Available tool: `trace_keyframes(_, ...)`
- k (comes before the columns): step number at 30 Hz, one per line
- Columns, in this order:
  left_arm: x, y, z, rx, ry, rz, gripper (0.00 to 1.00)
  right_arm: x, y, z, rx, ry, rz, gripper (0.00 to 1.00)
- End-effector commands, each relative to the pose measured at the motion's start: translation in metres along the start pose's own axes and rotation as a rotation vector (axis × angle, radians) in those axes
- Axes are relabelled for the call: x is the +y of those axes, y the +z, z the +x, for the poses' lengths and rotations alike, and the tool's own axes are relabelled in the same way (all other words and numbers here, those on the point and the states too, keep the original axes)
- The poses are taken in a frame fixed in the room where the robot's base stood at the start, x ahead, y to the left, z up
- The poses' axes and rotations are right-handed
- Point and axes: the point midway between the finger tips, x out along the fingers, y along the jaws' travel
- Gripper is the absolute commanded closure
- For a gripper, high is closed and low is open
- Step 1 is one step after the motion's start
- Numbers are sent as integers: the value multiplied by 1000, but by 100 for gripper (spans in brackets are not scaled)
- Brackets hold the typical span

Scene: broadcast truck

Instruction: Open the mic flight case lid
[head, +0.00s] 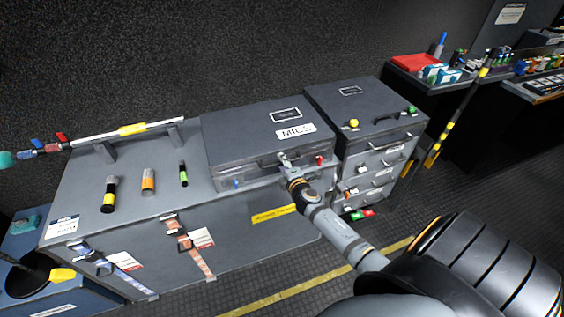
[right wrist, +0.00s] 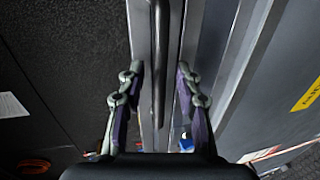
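The mic flight case (head: 225,158) is a dark grey box on the grey counter, with a white MICS label on its lid (head: 255,122). The lid looks down. My right gripper (head: 284,158) is at the front of the case, just below the label. In the right wrist view its two fingers (right wrist: 157,82) stand apart, on either side of a dark bar (right wrist: 160,50) along the case front. Gaps show beside the bar, so it is not gripped. A blue latch (head: 236,183) and a red latch (head: 320,159) show on the case front. My left gripper is not in view.
A drawer unit (head: 345,95) stands close on the right. The floor in front is clear.

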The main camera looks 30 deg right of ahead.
Motion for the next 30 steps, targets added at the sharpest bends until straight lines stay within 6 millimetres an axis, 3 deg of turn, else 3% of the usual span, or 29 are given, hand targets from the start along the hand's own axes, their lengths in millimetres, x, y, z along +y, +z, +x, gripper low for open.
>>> trace_keyframes(10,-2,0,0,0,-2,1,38,0,0,6,1,0,1,66)
trace_keyframes(18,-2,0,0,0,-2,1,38,0,0,6,1,0,1,100)
trace_keyframes(30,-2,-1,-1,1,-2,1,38,0,0,6,0,-1,1,100)
